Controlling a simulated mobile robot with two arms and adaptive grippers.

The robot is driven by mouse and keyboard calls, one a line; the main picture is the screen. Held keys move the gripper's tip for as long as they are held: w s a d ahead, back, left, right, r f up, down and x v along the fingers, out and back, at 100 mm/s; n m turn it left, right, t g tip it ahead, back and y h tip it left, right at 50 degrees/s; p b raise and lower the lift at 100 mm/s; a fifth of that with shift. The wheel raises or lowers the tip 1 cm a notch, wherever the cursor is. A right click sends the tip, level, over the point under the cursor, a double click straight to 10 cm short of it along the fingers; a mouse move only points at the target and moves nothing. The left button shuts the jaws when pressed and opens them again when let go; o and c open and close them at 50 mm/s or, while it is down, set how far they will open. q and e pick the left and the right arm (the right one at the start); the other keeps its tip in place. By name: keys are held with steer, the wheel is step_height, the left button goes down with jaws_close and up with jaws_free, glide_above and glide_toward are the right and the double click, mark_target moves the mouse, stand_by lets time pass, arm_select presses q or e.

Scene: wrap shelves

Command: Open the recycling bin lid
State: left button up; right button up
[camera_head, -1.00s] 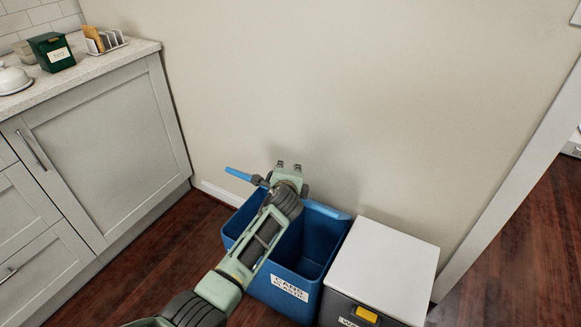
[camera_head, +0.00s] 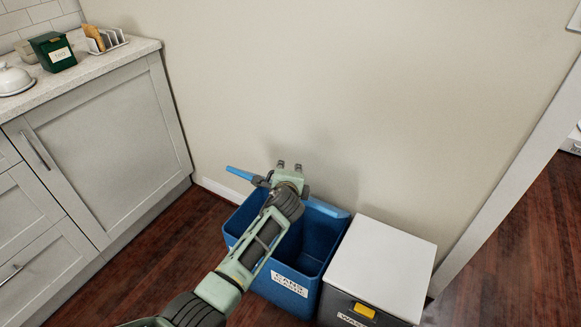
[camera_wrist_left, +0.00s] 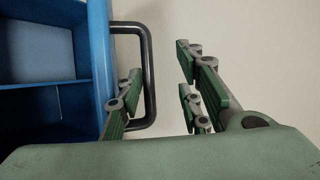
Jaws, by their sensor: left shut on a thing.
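The blue recycling bin (camera_head: 318,262), labelled for cans, stands open on the floor against the wall in the head view. Its blue lid (camera_head: 325,208) is raised, seen nearly edge-on behind my arm and sticking out on both sides. My left gripper (camera_head: 289,174) is at the lid, over the bin's back. In the left wrist view, the dark handle (camera_wrist_left: 149,75) stands out from a blue panel. My right gripper is not in view.
A waste bin with a white lid (camera_head: 383,265) stands close against the blue bin on the right. A grey cabinet (camera_head: 105,150) with a counter is on the left. The wall is close behind. Wooden floor (camera_head: 165,240) is free between cabinet and bin.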

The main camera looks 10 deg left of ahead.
arm_select(q)
steer(key=r, duration=0.1)
steer(key=d, duration=0.1)
steer(key=r, duration=0.1)
steer(key=shift+w+d+r+t, duration=0.2)
steer(key=shift+w+r+t, duration=0.05)
steer(key=shift+r+t, duration=0.1)
steer(key=r+p, duration=0.1)
steer(key=s+p, duration=0.1)
steer(key=p, duration=0.1)
steer(key=shift+d+r, duration=0.15)
steer(key=shift+r, duration=0.25)
steer(key=shift+p+v, duration=0.5)
steer(key=shift+v, duration=0.4)
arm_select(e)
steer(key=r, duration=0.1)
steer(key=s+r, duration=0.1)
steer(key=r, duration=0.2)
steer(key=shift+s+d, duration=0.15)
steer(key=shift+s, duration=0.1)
arm_select(q)
steer(key=shift+s+a+f, duration=0.1)
steer(key=shift+a+f, duration=0.05)
steer(key=shift+a, duration=0.1)
steer(key=v, duration=0.8)
steer(key=shift+c, duration=0.4)
